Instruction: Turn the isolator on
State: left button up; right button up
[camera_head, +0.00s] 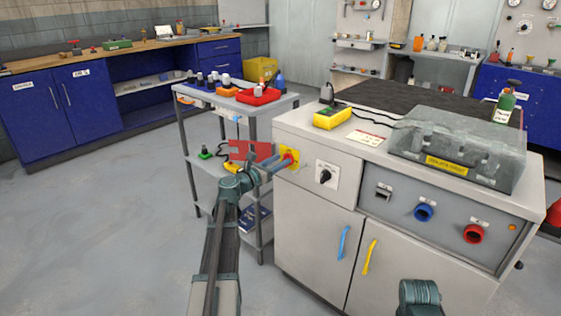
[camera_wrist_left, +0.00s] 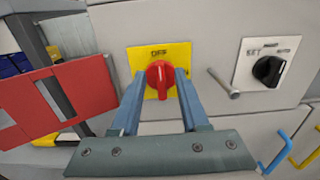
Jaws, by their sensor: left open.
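The isolator is a red rotary knob (camera_wrist_left: 160,75) on a yellow plate (camera_wrist_left: 180,53) on the grey cabinet's front. "OFF" is printed above the knob, and its grip bar stands about upright. In the head view the yellow plate (camera_head: 294,152) shows at the cabinet's left end, with the knob largely hidden by my gripper. My left gripper (camera_wrist_left: 161,78) is open, with one blue finger on each side of the knob. I cannot tell whether the fingers touch it. My left gripper also shows in the head view (camera_head: 286,163), reaching the plate. My right gripper is not seen.
A black selector switch (camera_wrist_left: 269,70) on a white plate sits right of the isolator, with a metal pin (camera_wrist_left: 223,83) sticking out between them. A red slotted panel (camera_wrist_left: 62,100) stands close on the left. Blue (camera_head: 343,243) and yellow (camera_head: 370,257) door handles are below.

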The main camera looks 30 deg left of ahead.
pick_arm(q)
jog(key=shift+w+d, duration=0.1)
jog(key=shift+w, duration=0.3)
grip_shut()
dwell(0.4)
jog(key=m, duration=0.6)
jog(key=d+f+m+b, duration=0.1)
jog(key=m, duration=1)
jog(key=shift+s+d+f+m, duration=0.15)
jog(key=shift+s+d+m, duration=0.05)
jog(key=shift+m, duration=0.1)
